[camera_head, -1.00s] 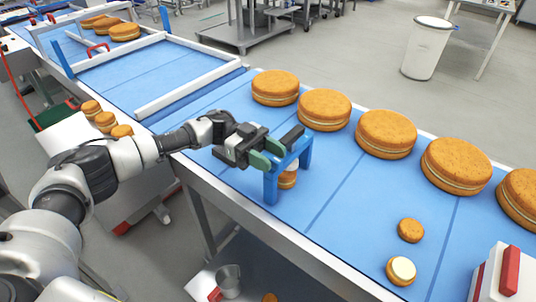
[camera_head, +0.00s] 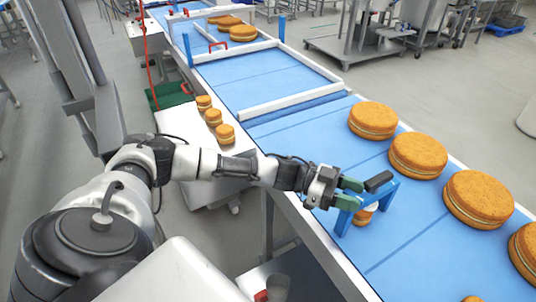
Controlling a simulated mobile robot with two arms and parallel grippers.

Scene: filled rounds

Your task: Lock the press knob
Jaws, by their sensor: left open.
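A small blue press frame (camera_head: 391,196) stands on the blue belt near its front edge, with a black knob or bar (camera_head: 378,181) on top. A small filled round (camera_head: 363,217) sits under the frame, partly hidden by it. My left gripper (camera_head: 352,193) has green fingertips and is open at the left side of the frame, just below and left of the black part. In the picture its fingertips overlap the frame's top; I cannot tell whether they touch it. My right gripper is out of view.
Several large filled rounds (camera_head: 418,155) line the belt's far side. White rails (camera_head: 298,97) frame the belt farther back. Three small rounds (camera_head: 214,117) sit on a side surface left of the belt. Bare belt (camera_head: 285,128) lies behind the press.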

